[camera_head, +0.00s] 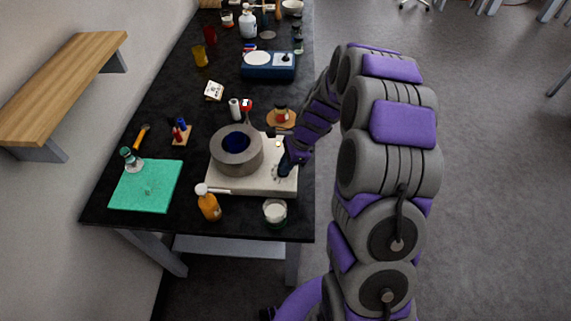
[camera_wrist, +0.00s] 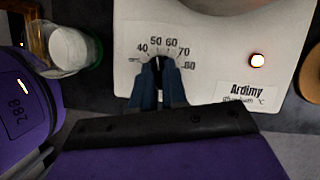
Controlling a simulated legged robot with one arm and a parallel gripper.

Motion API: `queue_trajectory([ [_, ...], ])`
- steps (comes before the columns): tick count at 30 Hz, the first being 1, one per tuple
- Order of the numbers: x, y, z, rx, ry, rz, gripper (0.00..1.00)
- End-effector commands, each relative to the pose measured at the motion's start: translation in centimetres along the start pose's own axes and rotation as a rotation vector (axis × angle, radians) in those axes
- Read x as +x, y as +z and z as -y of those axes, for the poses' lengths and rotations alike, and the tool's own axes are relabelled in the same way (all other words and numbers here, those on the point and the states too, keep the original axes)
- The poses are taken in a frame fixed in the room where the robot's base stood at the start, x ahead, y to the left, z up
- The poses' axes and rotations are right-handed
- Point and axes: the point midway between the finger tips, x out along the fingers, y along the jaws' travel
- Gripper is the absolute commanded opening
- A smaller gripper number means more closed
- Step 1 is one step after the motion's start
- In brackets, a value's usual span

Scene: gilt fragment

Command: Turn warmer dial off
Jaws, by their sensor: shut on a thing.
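The warmer (camera_head: 268,180) is a cream box on the black table, with a round grey ring-shaped top (camera_head: 237,150) around a dark blue well. In the wrist view its front panel (camera_wrist: 205,40) shows a scale marked 40 to 80, a lit lamp (camera_wrist: 257,60) and an "Ardimy" label. The dial (camera_wrist: 157,64) is dark with a pale pointer line, which points up near 50. My gripper (camera_wrist: 158,85) is shut on the dial, one finger on each side. In the head view my gripper (camera_head: 285,165) is at the warmer's right side, and the dial is hidden there.
A glass jar with white contents (camera_head: 275,211) and an orange bottle (camera_head: 208,203) stand near the warmer's front. A green mat (camera_head: 146,186) lies to the left. A blue device (camera_head: 268,65) stands farther back. Open floor lies right of the table.

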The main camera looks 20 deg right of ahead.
Motion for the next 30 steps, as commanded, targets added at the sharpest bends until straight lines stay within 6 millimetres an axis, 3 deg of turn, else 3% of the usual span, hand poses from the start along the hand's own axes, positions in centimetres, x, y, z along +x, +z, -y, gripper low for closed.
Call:
queue_trajectory([
  [14, -0.26, 0.03, 0.31, -0.128, 0.050, -0.002, 0.00],
  [30, -0.13, 0.19, 0.71, -0.584, 0.237, -0.003, 0.00],
])
